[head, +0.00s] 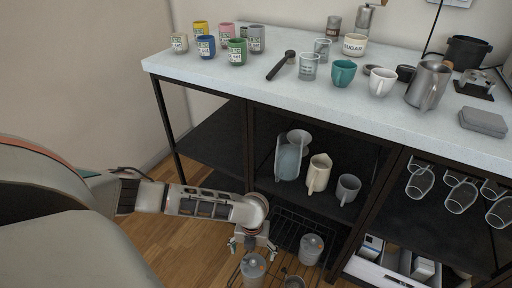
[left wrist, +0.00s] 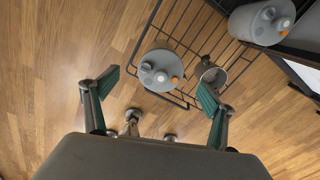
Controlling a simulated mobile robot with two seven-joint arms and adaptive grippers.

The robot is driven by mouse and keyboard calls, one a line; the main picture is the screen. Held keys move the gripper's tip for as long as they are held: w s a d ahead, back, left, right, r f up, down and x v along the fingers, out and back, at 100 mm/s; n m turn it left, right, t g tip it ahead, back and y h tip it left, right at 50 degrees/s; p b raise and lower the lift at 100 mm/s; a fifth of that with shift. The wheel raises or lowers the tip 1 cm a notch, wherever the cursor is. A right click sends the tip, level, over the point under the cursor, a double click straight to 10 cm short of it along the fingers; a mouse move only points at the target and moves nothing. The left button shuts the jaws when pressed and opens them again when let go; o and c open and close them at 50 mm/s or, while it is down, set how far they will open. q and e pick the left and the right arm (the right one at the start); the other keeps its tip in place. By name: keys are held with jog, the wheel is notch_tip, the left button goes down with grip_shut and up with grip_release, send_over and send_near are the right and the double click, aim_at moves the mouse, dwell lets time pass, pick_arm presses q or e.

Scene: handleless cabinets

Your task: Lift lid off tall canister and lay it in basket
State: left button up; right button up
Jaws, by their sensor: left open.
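My left gripper (head: 252,246) is open and empty, pointing down above a grey lidded canister (head: 252,268). In the left wrist view that canister (left wrist: 160,70) shows from above, between and a little beyond the open fingers (left wrist: 157,92); its round grey lid has a knob and an orange spot. A second grey lidded canister (head: 311,248) stands to the right, also in the left wrist view (left wrist: 262,20). I cannot tell for sure which is the tall one. The black wire basket (head: 284,222) is low, around the canisters. My right gripper is not in view.
A small open metal container (left wrist: 213,75) is close to the first canister. The cabinet's shelf above holds a pitcher (head: 288,160) and mugs (head: 348,188). The worktop (head: 215,74) carries several cups and a kettle (head: 428,84). Wooden floor (head: 185,240) is clear at left.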

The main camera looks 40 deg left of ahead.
aim_at(252, 262)
pick_arm(q)
notch_tip(252, 262, down, 2)
jog(key=shift+s+d, duration=0.1)
jog(key=shift+s, duration=0.05)
jog(key=f, duration=0.1)
jog(key=f+b, duration=0.2)
jog(key=shift+s+d+f, duration=0.25)
jog(key=shift+s, duration=0.1)
jog(key=shift+w+f+b, duration=0.35)
jog(key=shift+f, duration=0.2)
jog(key=shift+r, duration=0.1)
jog(key=c, duration=1)
jog(key=shift+c, duration=0.9)
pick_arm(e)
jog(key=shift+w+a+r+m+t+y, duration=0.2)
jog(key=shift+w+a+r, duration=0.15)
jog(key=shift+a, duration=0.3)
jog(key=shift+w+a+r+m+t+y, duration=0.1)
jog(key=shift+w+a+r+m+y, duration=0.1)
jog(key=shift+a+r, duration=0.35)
